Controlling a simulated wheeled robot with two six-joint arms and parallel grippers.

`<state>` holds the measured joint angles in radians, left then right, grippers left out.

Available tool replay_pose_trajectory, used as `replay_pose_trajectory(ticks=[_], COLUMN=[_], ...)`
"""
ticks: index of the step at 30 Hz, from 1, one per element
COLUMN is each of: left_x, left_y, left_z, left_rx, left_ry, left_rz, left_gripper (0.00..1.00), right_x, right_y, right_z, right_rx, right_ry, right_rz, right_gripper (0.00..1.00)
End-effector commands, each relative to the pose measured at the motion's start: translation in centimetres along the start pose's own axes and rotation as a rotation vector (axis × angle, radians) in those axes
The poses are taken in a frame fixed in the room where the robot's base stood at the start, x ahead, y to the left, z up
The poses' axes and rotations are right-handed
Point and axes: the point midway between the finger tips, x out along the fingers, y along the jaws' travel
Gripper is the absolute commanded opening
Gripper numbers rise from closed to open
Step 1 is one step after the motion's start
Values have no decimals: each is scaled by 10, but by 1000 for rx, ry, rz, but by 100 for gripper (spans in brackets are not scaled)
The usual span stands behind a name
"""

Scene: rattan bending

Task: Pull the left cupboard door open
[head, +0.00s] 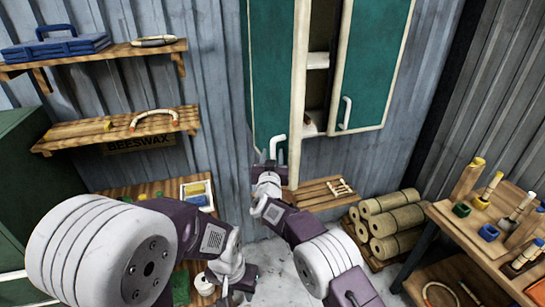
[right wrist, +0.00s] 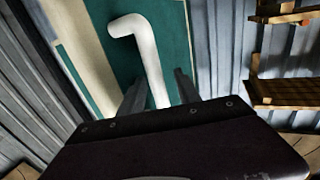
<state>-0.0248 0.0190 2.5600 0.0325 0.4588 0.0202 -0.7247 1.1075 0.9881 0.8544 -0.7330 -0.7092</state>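The teal left cupboard door (head: 272,70) with a cream edge stands ajar, swung outward, and the dark cupboard inside shows beside it. Its white bent handle (head: 278,145) is low on the door. My right gripper (head: 270,165) is at this handle. In the right wrist view the handle (right wrist: 150,60) runs down between the two fingers of the right gripper (right wrist: 160,85); a gap shows on one side, so the fingers look open around it. My left gripper (head: 232,288) is low in the head view, away from the cupboard; its fingers are too unclear to judge.
The teal right cupboard door (head: 375,65) has its own white handle (head: 345,113). Wall shelves (head: 90,143) are at left. A slatted wooden shelf (head: 315,196) is below the cupboard, with rolled bundles (head: 390,222) and a workbench (head: 460,225) to the right.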

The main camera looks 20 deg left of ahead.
Motion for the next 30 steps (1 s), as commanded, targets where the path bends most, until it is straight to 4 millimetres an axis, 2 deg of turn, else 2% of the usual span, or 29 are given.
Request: replay_pose_trajectory(ticks=[8,14,24,30], left_x=[4,16,37,38], left_y=[0,0,-1,-1], left_z=[0,2,4,4], left_rx=[0,0,0,0], left_ry=[0,0,0,0], left_rz=[0,0,0,0], left_gripper=[36,36,36,36], right_x=[-5,-28,-81,-90], right_y=[-1,-1,-2,-2], right_z=[4,6,4,1], right_rx=[-1,-1,-1,0], right_ry=[-6,-6,-2,-2], right_rz=[-1,-2,-2,-1], right_gripper=[40,40,40,40])
